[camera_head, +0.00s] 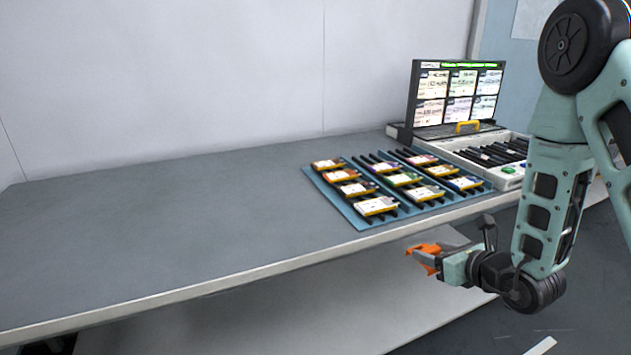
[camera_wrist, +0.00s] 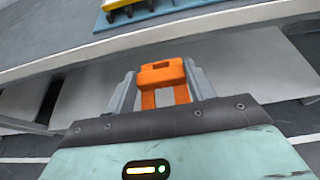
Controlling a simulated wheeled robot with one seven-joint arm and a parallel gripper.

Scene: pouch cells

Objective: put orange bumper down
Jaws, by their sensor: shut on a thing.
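The orange bumper (camera_wrist: 163,75) is between the two grey fingers of my gripper (camera_wrist: 162,88) in the wrist view. My gripper is shut on it. In the head view the orange bumper (camera_head: 424,252) shows at the tip of my gripper (camera_head: 430,258), in front of the table's front edge and below the level of its top. It is clear of the table, with the floor and a lower shelf behind it.
The grey table (camera_head: 150,245) is bare on its left half. A blue mat (camera_head: 345,213) holds several pouch cells in rows near the front edge. Behind stand a tester with a screen (camera_head: 457,95) and a white tray of black slots (camera_head: 510,172).

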